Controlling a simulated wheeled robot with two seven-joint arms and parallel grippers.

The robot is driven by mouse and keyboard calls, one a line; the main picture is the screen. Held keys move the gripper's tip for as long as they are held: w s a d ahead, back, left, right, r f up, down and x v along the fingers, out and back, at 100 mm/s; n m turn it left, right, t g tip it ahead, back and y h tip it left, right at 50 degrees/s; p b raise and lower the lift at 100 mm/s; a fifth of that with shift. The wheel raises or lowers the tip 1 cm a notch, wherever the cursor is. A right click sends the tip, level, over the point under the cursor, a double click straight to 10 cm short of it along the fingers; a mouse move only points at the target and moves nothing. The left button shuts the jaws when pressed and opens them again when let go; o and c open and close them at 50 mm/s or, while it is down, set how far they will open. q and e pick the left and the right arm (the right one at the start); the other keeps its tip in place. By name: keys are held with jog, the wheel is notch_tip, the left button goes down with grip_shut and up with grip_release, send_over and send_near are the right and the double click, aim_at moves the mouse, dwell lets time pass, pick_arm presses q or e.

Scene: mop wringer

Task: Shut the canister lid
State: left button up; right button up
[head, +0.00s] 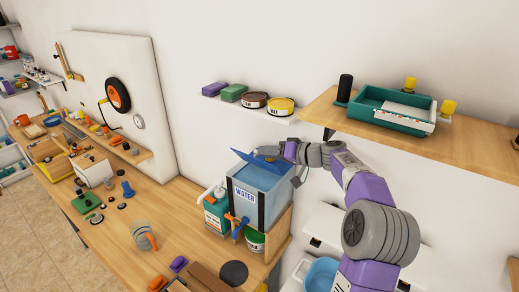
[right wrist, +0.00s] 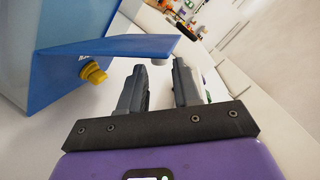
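The canister (head: 256,184) is a blue box marked WATER, standing on the workbench. Its flat blue lid (head: 252,160) is raised at an angle, standing open. In the right wrist view the lid (right wrist: 112,46) juts out from the canister's wall (right wrist: 35,75) toward the fingers. My right gripper (head: 274,151) is at the lid's upper right side in the head view. In the wrist view its two fingers (right wrist: 161,88) are apart with nothing between them, close beside the lid's edge; contact cannot be told. My left gripper is not in view.
A teal bottle (head: 216,212) and a green-labelled can (head: 254,240) stand close to the canister. Above are a small shelf (head: 240,108) with tins and a wooden shelf (head: 440,148) with a teal tray (head: 372,108). A clear cup (head: 143,236) stands on the bench.

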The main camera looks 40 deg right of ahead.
jog(key=shift+p+x, duration=0.4)
jog(key=shift+x, duration=1.3)
jog(key=shift+c, duration=0.3)
grip_shut()
